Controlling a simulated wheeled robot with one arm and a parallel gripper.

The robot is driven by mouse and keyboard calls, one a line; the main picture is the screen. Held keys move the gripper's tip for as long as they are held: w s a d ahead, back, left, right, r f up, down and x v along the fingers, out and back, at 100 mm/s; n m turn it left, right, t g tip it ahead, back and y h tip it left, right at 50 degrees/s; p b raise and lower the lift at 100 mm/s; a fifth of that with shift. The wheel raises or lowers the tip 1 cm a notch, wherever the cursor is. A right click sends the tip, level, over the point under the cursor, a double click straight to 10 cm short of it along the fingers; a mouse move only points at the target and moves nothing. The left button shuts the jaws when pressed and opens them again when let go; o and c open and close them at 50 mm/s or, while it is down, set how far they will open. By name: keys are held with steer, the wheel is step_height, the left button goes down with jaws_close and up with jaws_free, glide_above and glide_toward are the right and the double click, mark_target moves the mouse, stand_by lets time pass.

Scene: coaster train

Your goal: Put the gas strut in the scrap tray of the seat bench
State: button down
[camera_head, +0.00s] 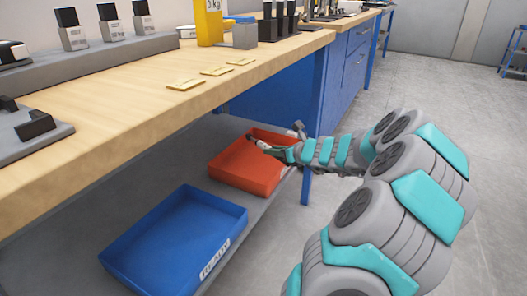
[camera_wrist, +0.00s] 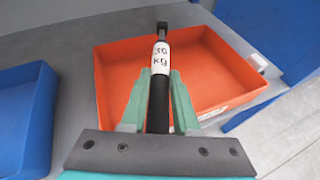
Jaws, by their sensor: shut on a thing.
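My gripper (camera_wrist: 159,100) is shut on the gas strut (camera_wrist: 161,58), a dark rod with a white label reading "30 kg". In the wrist view the strut points away from me, over the orange-red tray (camera_wrist: 110,92). Its far end reaches the tray's back rim in the picture. I cannot tell how high it is above the tray floor. In the head view my gripper (camera_head: 268,147) is at the orange-red tray (camera_head: 250,184) on the shelf under the bench, and the strut is mostly hidden there. No label on this tray is readable.
A blue tray (camera_head: 170,238) labelled "READY" stands on the same lower shelf (camera_head: 183,165), nearer to me. The wooden bench top (camera_head: 120,105) overhangs the shelf. A blue bench leg (camera_head: 307,180) stands close to the right of the orange-red tray. Open floor lies to the right.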

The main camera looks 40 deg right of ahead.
steer(key=shift+w+d+f+b, duration=0.2)
steer(key=shift+w+d+f, duration=0.35)
steer(key=shift+w, duration=0.8)
steer(key=shift+w+d+f+b, duration=0.25)
steer(key=shift+w+f, duration=0.6)
steer(key=shift+w, duration=0.55)
steer(key=shift+w+d+f+b, duration=0.15)
steer(key=shift+w+d+f, duration=0.45)
steer(key=shift+w, duration=0.75)
steer(key=shift+a+f, duration=0.15)
steer(key=shift+f, duration=0.05)
steer(key=shift+f, duration=0.55)
steer(key=c, duration=0.7)
jaws_free()
steer(key=shift+o, duration=0.2)
steer(key=shift+r, duration=0.1)
